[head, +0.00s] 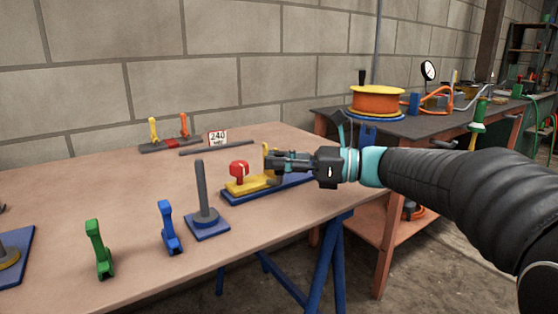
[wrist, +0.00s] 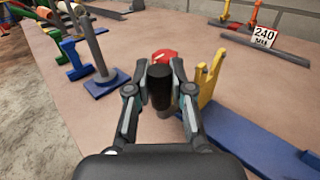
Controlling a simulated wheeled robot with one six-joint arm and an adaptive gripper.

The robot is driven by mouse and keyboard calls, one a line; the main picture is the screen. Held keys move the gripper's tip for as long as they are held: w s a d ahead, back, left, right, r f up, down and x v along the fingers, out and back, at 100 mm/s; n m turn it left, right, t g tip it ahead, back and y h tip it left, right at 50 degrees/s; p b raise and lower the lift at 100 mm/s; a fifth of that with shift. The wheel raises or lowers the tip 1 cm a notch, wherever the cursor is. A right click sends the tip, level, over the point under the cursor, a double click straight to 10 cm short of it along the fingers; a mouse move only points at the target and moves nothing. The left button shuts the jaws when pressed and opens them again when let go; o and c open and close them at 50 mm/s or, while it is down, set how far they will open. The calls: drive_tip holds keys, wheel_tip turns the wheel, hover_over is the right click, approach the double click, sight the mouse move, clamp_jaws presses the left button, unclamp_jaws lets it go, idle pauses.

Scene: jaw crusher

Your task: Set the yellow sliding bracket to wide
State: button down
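The yellow sliding bracket (head: 254,184) sits on a long blue base (head: 299,185) on the table, with a red knob (head: 238,169) at its left end. In the wrist view, a yellow forked upright (wrist: 208,80) stands right of my gripper, and the red knob (wrist: 163,56) shows beyond it. My gripper (head: 272,163) is low over the bracket, coming from the right. In the wrist view, its fingers (wrist: 160,68) stand on both sides of a black upright cylinder (wrist: 160,88). Narrow gaps seem to show beside the cylinder. My gripper hides part of the bracket.
A grey post on a blue plate (head: 207,222) stands left of the bracket. Blue (head: 168,226) and green (head: 97,248) upright handles stand nearer the front. A "240" sign (head: 217,138) and a dark rail (head: 216,148) lie behind. The table between is clear.

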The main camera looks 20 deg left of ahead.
drive_tip(key=shift+s, duration=0.1)
drive_tip(key=s+a+p, duration=0.1)
drive_tip(key=s+a, duration=0.2)
drive_tip(key=s, duration=0.1)
drive_tip(key=shift+a, duration=0.25)
drive_tip(key=c, duration=1.3)
unclamp_jaws()
drive_tip(key=shift+s+a, duration=0.2)
drive_tip(key=shift+w+d, duration=0.15)
drive_tip(key=shift+d, duration=0.05)
drive_tip(key=shift+d, duration=0.15)
drive_tip(key=d, duration=0.7)
drive_tip(key=w+d, duration=0.1)
drive_tip(key=d, duration=0.3)
drive_tip(key=shift+d, duration=0.3)
